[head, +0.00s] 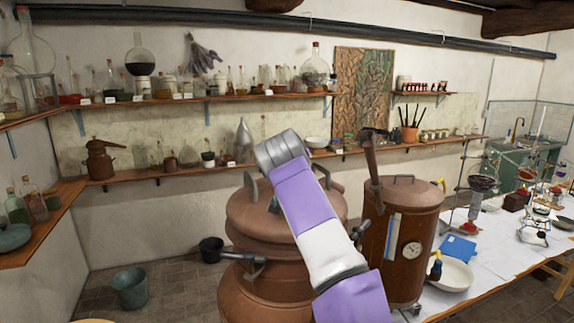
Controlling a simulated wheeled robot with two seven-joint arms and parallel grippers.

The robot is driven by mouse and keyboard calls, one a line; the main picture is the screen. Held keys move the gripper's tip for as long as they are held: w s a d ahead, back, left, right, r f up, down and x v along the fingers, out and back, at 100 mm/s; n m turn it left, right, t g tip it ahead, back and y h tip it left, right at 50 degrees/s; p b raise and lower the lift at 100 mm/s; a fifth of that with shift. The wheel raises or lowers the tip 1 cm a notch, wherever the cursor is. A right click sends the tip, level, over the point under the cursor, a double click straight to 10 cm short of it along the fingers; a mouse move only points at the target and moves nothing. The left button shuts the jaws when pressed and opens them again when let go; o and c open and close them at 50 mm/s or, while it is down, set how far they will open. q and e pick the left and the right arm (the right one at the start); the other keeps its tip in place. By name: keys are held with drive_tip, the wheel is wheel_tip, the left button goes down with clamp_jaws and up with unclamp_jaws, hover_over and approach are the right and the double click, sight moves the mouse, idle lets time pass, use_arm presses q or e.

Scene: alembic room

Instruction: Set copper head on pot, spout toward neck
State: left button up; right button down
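A large round copper vessel (252,232) stands at centre front, with a domed upper part carrying grey loop handles (251,187) and a wider body (245,303) below. Dark fittings (248,262) stick out at its sides. I cannot tell whether the upper part is a separate head, and no spout shows clearly. A copper barrel (402,215) with a dial stands to its right, with an upright copper neck (371,160) bent at the top. One of my arms, purple and white, crosses in front of the vessel and hides its middle. Neither gripper can be made out.
A white-covered table (493,262) at right holds a white bowl (455,274), a blue object (458,248) and glassware. Wall shelves (205,100) carry flasks and a small copper still (100,160). A bucket (130,287) and a dark pot (211,249) stand on the floor at left.

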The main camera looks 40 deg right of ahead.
drive_tip(key=shift+f, duration=0.1)
idle(0.7)
drive_tip(key=c, duration=0.6)
unclamp_jaws()
drive_tip(key=shift+s, duration=0.1)
drive_tip(key=shift+o, duration=0.3)
drive_tip(key=shift+f, duration=0.2)
drive_tip(key=shift+s+a+r+b, duration=0.15)
drive_tip(key=shift+a+b, duration=0.15)
drive_tip(key=shift+b, duration=0.15)
drive_tip(key=b+v, duration=0.1)
drive_tip(key=v, duration=0.4)
drive_tip(key=shift+s+a+r+b, duration=0.15)
drive_tip(key=shift+s+b, duration=0.1)
drive_tip(key=shift+b, duration=0.15)
drive_tip(key=shift+s+a+r, duration=0.3)
drive_tip(key=shift+s+a, duration=0.05)
drive_tip(key=shift+s, duration=0.15)
